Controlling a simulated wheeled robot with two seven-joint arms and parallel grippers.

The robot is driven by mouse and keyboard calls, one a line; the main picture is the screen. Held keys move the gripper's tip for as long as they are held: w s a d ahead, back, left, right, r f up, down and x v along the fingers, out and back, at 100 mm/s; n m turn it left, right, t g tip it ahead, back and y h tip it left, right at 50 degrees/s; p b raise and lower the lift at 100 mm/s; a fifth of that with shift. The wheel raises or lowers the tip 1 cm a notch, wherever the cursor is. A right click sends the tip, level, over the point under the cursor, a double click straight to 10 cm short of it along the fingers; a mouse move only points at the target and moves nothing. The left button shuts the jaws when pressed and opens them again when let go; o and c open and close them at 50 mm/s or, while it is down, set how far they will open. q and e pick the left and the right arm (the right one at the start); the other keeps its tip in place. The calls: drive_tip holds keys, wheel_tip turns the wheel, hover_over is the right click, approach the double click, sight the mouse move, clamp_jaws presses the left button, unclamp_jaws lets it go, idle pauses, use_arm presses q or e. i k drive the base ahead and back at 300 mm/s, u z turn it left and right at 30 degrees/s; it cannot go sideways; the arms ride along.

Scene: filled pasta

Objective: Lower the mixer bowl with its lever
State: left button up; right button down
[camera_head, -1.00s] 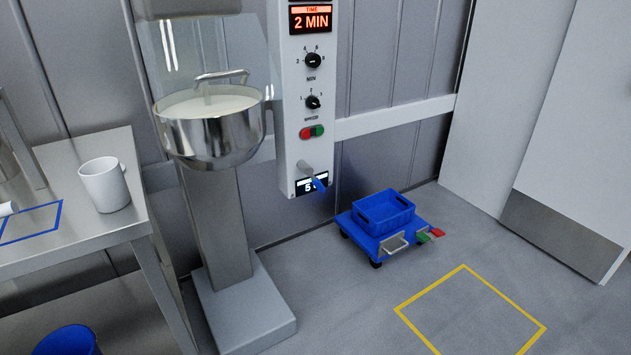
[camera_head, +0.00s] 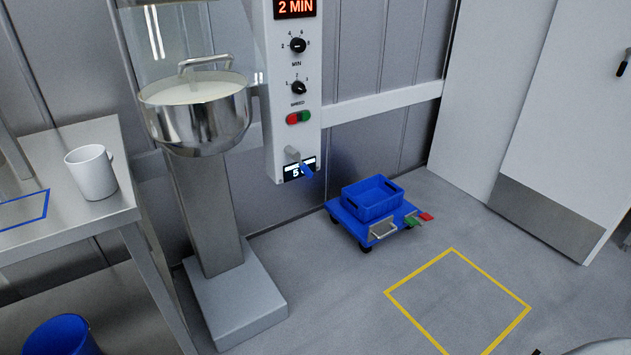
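The steel mixer bowl (camera_head: 205,127) holds a pale filling and sits up on the mixer column (camera_head: 207,215), under a clear guard. The panel shows 2 MIN, two black knobs, and a red and a green button. Neither of my grippers can be made out; a small dark and pale piece at the bottom right edge is too cut off to identify.
A steel table (camera_head: 125,203) with a white mug (camera_head: 91,172) stands at the left, a blue bucket (camera_head: 62,338) below it. A blue cart (camera_head: 378,230) with a blue crate (camera_head: 372,198) stands right of the mixer. A yellow floor square (camera_head: 487,285) is empty. A white door (camera_head: 568,120) is at right.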

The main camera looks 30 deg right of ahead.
sight(290, 151)
drive_tip(key=z, duration=0.55)
drive_tip(key=k, duration=1.3)
drive_tip(key=z, duration=0.7)
drive_tip(key=i, duration=0.75)
drive_tip(key=u, duration=0.35)
drive_tip(key=i, duration=1.45)
drive_tip(key=u, duration=0.9)
